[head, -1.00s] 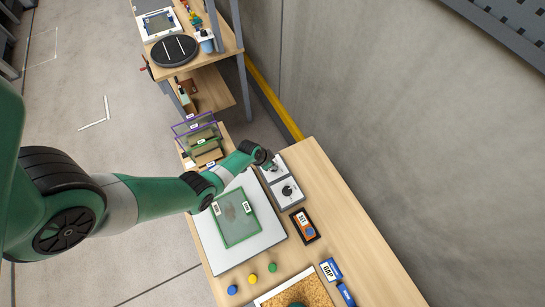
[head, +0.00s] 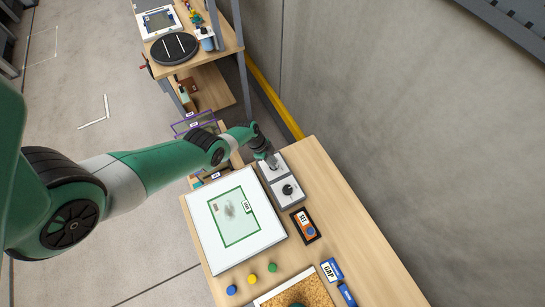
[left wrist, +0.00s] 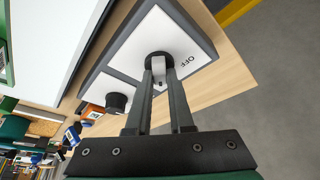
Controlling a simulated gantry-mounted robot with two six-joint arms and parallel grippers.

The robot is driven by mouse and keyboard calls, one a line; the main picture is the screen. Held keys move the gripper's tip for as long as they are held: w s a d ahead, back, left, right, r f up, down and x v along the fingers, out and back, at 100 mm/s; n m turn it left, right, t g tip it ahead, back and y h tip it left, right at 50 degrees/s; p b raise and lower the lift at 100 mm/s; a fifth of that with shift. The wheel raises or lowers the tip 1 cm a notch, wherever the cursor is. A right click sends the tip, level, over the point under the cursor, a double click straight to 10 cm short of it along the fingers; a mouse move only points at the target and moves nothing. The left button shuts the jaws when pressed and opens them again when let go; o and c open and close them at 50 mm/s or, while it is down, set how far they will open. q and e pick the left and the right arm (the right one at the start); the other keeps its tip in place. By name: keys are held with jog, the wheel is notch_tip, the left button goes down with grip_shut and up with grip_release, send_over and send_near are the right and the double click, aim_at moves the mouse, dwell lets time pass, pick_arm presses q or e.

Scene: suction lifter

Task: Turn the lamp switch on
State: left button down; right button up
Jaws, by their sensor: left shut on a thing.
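A grey switch box (head: 281,181) with a white face stands at the back right of the light panel (head: 207,225). My left gripper (head: 271,162) is over its far end, shut on the lamp switch. In the left wrist view the fingertips (left wrist: 159,72) close on the small lever in its dark round base (left wrist: 159,58). An OFF label (left wrist: 188,61) shows beside it. A black knob (head: 288,189) on the same box is apart from my fingers. The light panel glows white under a green-framed sheet (head: 235,214). My right gripper is not in view.
An orange-labelled device (head: 305,226), blue boxes (head: 331,269) and blue, yellow and green buttons (head: 252,279) are on the wooden table (head: 345,235). A cork-filled tray (head: 300,291) is at the front. A concrete wall stands on the right. A shelf with a dark disc (head: 174,49) is behind.

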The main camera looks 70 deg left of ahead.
pick_arm(q)
jog(key=shift+m, duration=0.3)
dwell(0.4)
jog(key=c, duration=0.8)
grip_release()
jog(key=p+v, duration=1)
jog(key=v, duration=0.1)
jog(key=shift+r, duration=0.35)
jog(key=shift+a, duration=0.15)
